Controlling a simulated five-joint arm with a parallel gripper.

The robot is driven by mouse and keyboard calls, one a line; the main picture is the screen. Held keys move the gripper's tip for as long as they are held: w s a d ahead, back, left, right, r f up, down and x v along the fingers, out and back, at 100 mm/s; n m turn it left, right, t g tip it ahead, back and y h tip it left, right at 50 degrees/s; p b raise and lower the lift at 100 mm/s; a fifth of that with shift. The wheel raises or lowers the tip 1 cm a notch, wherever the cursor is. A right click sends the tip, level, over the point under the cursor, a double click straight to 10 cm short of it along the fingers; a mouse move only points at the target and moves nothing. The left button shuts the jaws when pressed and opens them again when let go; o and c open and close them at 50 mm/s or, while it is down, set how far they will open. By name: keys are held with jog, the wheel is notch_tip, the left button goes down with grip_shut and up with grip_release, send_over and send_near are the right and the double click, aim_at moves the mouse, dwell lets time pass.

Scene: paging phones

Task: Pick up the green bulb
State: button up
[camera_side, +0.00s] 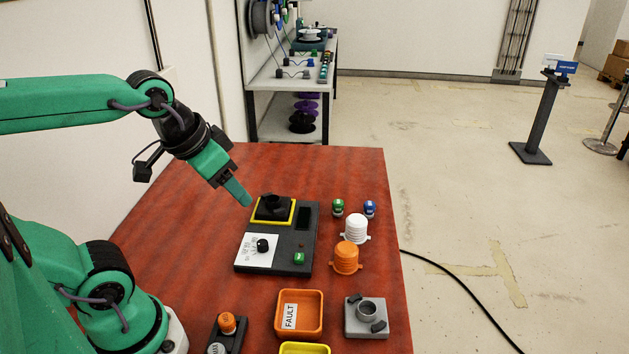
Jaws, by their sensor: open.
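The green bulb (338,208) is a small piece with a green top and a paler base. It stands upright on the red table near the back right, just left of a similar blue bulb (370,209). My gripper (246,198) is open and empty, above the table to the left of the green bulb. It points down and to the right, near the yellow-framed part of a dark device. The gap between its fingers is hard to make out from this side. Nothing hides the green bulb.
The dark device (309,243) lies between my gripper and the bulbs. White (355,228) and orange (346,257) domed caps stand in front of the bulbs. Nearer are an orange FAULT tray (312,316), a yellow tray (305,348) and a grey socket block (352,327). The table's left back is clear.

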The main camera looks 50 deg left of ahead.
jog(key=w+a+r+m+g, duration=0.1)
jog(key=w+r+g, duration=0.1)
jog(key=w, duration=0.8)
jog(key=m+g, duration=0.3)
jog(key=m, duration=0.1)
send_over(338, 201)
jog(key=f, duration=1.6)
jog(key=shift+s+d+f, duration=0.2)
jog(key=shift+s+f, duration=0.15)
jog(key=shift+s, duration=0.05)
jog(key=shift+w+f, duration=0.15)
jog(key=shift+f, duration=0.05)
jog(key=shift+w+a+f, duration=0.1)
jog(key=shift+w+f, duration=0.05)
jog(key=shift+f, duration=1.8)
jog(key=shift+w+f, duration=0.1)
jog(key=shift+f, duration=1.85)
jog(key=c, duration=1)
